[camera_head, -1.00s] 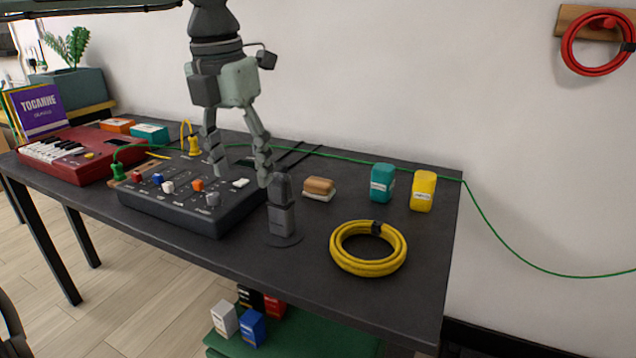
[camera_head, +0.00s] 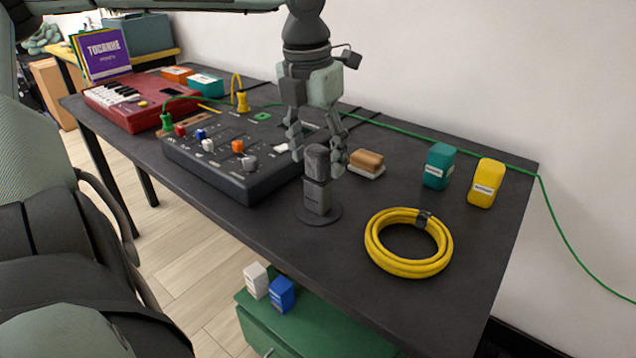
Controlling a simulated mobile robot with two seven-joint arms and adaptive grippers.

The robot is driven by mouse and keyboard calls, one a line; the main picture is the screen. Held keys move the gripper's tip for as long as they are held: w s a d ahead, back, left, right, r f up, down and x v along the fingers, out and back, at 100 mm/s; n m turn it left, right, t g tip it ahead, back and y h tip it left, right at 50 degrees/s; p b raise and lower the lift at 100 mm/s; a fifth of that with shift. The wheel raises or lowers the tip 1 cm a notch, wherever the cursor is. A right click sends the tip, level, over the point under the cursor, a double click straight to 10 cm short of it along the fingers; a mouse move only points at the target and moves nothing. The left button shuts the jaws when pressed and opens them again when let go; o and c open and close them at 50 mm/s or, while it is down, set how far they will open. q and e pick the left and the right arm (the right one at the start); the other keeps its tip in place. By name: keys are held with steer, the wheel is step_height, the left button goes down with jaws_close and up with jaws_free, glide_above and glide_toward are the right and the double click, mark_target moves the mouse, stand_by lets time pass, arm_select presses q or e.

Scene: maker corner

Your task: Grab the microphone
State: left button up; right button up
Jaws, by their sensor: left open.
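The microphone (camera_head: 317,180) is a dark grey upright cylinder on a round base, standing on the dark table (camera_head: 290,262) to the right of the mixer. My left gripper (camera_head: 318,165) hangs down from above with its fingers apart. Its fingertips are at the height of the microphone's top in the picture, one on each side of it. I cannot tell whether the fingers touch the microphone. My right gripper is not in view.
A black mixer (camera_head: 228,190) with coloured knobs stands just left of the microphone. A coiled yellow cable (camera_head: 376,262) lies to its right. A brush-like block (camera_head: 367,161), a teal box (camera_head: 439,166) and a yellow box (camera_head: 486,183) stand behind. A green cable (camera_head: 400,137) crosses the back.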

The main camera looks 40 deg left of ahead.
arm_select(q)
steer(key=shift+f, duration=0.25)
jaws_close()
steer(key=shift+r, duration=0.1)
